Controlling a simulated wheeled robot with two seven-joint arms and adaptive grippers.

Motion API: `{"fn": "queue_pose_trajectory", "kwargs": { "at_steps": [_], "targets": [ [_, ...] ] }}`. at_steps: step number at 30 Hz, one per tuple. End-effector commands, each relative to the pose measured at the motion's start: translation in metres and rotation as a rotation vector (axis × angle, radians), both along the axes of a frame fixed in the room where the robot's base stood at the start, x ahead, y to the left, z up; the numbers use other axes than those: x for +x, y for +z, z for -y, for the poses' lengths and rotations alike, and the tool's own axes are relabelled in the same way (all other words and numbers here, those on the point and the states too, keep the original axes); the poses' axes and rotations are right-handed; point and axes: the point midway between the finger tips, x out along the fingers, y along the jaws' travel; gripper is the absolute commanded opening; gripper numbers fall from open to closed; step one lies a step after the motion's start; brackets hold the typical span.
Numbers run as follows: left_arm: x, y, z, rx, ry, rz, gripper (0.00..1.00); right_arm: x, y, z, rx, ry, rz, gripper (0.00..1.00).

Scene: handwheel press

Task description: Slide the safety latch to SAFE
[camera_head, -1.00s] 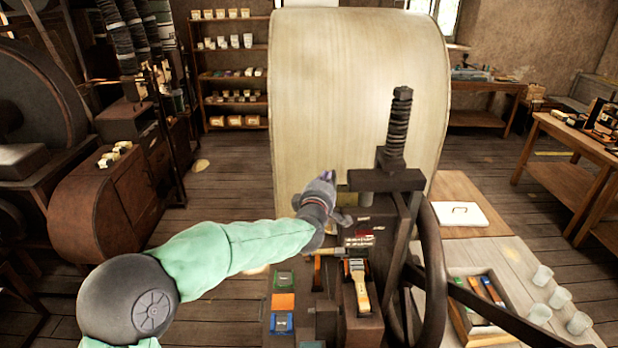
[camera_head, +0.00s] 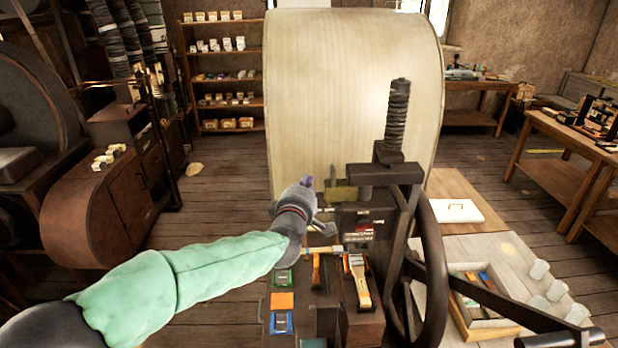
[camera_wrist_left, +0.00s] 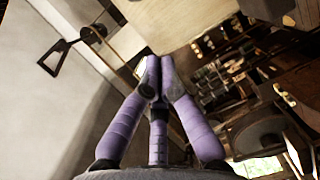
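The handwheel press stands right of centre in the head view, with a dark screw (camera_head: 397,120) and a large handwheel (camera_head: 433,265). A dark panel with a red and white label (camera_head: 358,230) sits on its front. Two levers with orange parts, one larger (camera_head: 357,280) and one smaller (camera_head: 316,268), stand below it. I cannot tell which part is the safety latch. My left gripper (camera_head: 322,224) is just left of the label panel. In the left wrist view its purple fingers (camera_wrist_left: 157,85) meet at the tips, with nothing visible between them. My right gripper is not in view.
Green, orange and blue tiles (camera_head: 282,300) lie on the press bench at left. A tray (camera_head: 478,300) and several clear cups (camera_head: 540,270) stand on the right-hand table. A large pale drum (camera_head: 350,90) is behind the press. Floor is free left of the press.

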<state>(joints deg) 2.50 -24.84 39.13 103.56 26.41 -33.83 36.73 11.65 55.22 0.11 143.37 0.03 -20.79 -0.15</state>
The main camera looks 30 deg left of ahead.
Motion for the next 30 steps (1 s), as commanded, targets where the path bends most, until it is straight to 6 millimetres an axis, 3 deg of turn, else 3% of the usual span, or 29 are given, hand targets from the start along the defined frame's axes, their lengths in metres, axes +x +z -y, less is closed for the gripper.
{"fn": "queue_pose_trajectory", "kwargs": {
  "at_steps": [3, 9, 30],
  "targets": [
    [-0.016, 0.003, 0.004, 0.001, 0.0, 0.004, 0.0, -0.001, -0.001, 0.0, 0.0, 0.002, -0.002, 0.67],
    [-0.03, 0.003, 0.009, 0.001, 0.001, 0.003, 0.0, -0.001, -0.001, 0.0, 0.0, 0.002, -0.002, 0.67],
    [-0.033, 0.003, 0.009, 0.001, 0.002, 0.002, 0.0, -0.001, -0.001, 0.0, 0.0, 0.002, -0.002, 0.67]
  ]
}}
